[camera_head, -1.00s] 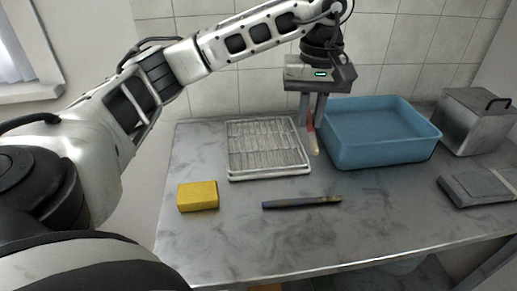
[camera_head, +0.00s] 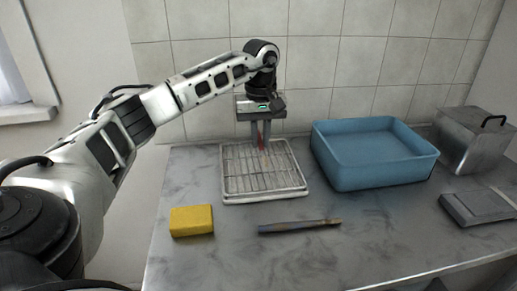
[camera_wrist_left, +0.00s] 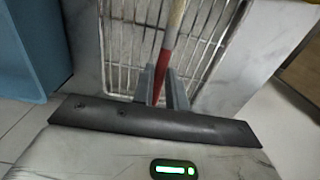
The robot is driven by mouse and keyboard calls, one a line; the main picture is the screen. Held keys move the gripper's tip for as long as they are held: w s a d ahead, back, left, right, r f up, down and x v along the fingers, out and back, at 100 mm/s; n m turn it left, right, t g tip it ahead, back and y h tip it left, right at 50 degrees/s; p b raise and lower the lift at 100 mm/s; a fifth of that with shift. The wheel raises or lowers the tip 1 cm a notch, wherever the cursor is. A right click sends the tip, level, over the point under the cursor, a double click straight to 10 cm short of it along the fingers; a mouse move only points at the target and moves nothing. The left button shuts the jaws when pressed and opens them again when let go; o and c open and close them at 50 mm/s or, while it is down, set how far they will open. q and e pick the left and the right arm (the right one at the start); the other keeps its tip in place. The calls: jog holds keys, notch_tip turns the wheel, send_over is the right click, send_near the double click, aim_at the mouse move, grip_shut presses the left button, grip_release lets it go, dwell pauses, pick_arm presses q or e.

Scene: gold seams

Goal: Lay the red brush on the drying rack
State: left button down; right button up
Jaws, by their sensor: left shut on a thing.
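My left gripper (camera_head: 260,143) is over the back half of the drying rack (camera_head: 233,198), a white tray with a wire grid. It is shut on the red brush (camera_head: 265,146), mostly hidden by the fingers in the head view. In the left wrist view the brush (camera_wrist_left: 170,45) shows a red band and a pale end, and runs between the two fingers (camera_wrist_left: 162,85). The rack's wires (camera_wrist_left: 125,40) lie behind it there. I cannot tell whether the brush touches the wires. My right gripper is not in view.
A blue basin (camera_head: 375,172) stands close to the right of the rack. A yellow sponge (camera_head: 191,220) and a dark blue-handled brush (camera_head: 298,226) lie in front. A metal box (camera_head: 470,145) and a grey scale-like device (camera_head: 478,206) are at the right.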

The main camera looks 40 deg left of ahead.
aim_at(259, 140)
pick_arm(q)
jog(key=shift+a+f, duration=0.25)
jog(key=shift+f, duration=0.1)
jog(key=shift+a+f, duration=0.15)
jog(key=shift+f, duration=1.45)
jog(key=shift+f, duration=0.15)
jog(key=c, duration=1.4)
grip_release()
notch_tip(259, 140, up, 11)
jog(key=shift+w+r+p, duration=0.1)
jog(key=shift+r+p, duration=0.1)
jog(key=shift+p, duration=0.15)
jog(key=shift+r, duration=0.45)
